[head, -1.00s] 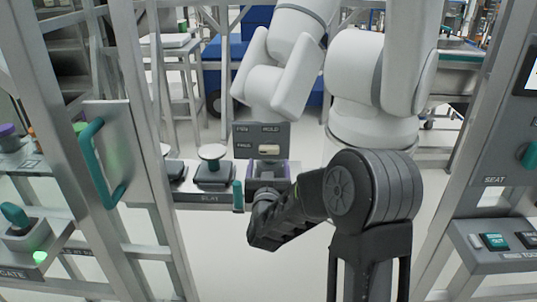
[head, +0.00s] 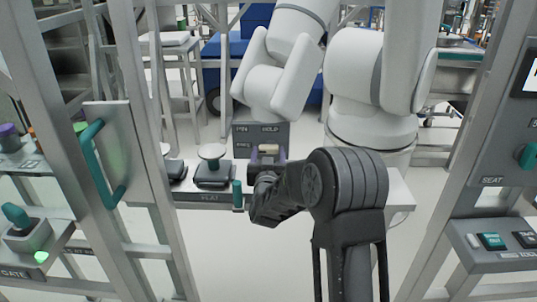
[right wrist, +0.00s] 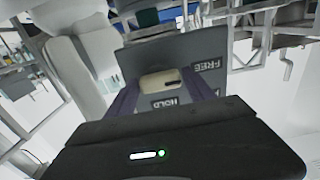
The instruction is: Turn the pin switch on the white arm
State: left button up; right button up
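The panel carries the words PIN, HOLD and FREE. My right gripper (head: 267,157) is in front of the panel, its purple fingers apart, one on each side of the switch. In the right wrist view the switch (right wrist: 161,83) lies between the two fingers, with HOLD and FREE legible; I cannot tell whether a finger touches it. My left gripper is not in view.
A shelf with round-topped dark devices (head: 212,170) and a small teal post (head: 238,195) is left of my right gripper. A frame door with a teal handle (head: 95,165) stands further left. A control box (head: 495,240) is at the right.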

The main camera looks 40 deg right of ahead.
jog(key=c, duration=0.9)
jog(key=shift+c, duration=0.2)
jog(key=shift+f+m+b, duration=0.15)
jog(key=shift+m+b, duration=0.35)
jog(key=shift+b, duration=0.45)
jog(key=m+b, duration=1.3)
jog(key=b, duration=0.4)
jog(key=m+b, duration=0.3)
jog(key=shift+r+m, duration=0.3)
jog(key=shift+b, duration=0.3)
jog(key=shift+r+m, duration=0.1)
jog(key=shift+m, duration=0.2)
